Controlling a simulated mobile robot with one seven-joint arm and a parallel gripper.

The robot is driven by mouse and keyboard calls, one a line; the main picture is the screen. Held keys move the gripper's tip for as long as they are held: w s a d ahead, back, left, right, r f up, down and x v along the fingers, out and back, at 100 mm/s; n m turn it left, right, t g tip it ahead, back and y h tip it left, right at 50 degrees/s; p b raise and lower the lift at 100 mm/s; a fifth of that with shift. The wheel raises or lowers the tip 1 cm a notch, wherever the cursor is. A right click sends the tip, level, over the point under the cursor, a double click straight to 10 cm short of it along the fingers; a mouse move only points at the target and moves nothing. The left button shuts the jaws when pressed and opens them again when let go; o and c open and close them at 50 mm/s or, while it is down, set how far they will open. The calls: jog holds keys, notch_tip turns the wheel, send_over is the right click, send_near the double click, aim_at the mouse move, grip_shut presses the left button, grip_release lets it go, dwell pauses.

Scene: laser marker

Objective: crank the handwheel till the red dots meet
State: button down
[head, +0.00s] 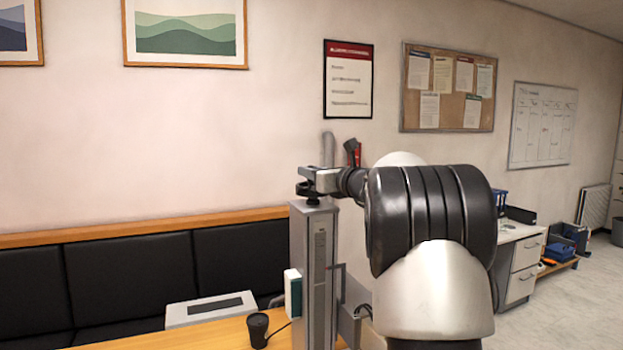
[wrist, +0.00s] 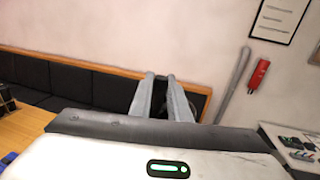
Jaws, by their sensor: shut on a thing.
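The laser marker's tall grey column (head: 313,275) stands on the wooden table. A small dark part, which looks like the handwheel (head: 309,194), sits on its top. My gripper (head: 312,180) is at this top, shut on the handwheel, reaching in from the right. In the wrist view, my gripper's fingers (wrist: 165,88) point away from me, and what lies between them is mostly hidden. No red dots can be seen in either view.
The table (head: 220,334) holds a black cup-like object (head: 258,329) left of the column. A white box with a dark panel (head: 210,309) is behind it. A black padded bench (head: 130,273) runs along the wall. A drawer cabinet (head: 524,266) stands at right.

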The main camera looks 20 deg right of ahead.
jog(key=h+b, duration=0.1)
jog(key=m+h+b, duration=0.1)
jog(key=b, duration=0.1)
jog(key=f+m+h+b, duration=0.1)
jog(key=shift+w+a+h+b, duration=0.15)
jog(key=shift+a+h+b, duration=0.25)
jog(key=m+h+b, duration=0.1)
jog(key=h+b, duration=0.1)
jog(key=m+h+b, duration=0.1)
jog(key=shift+w+a+r+m, duration=0.15)
jog(key=shift+w+r+m, duration=0.1)
jog(key=shift+r+m, duration=0.1)
jog(key=shift+w+m+h+b, duration=0.1)
jog(key=shift+m+h+b, duration=0.15)
jog(key=shift+h+b, duration=0.4)
jog(key=shift+r+m+g+h+b, duration=0.1)
jog(key=shift+m+g+h+b, duration=0.2)
jog(key=shift+m+h+b, duration=0.35)
jog(key=shift+w+a+m+g+h, duration=0.1)
jog(key=shift+w+m+g+h, duration=0.2)
jog(key=shift+h, duration=0.6)
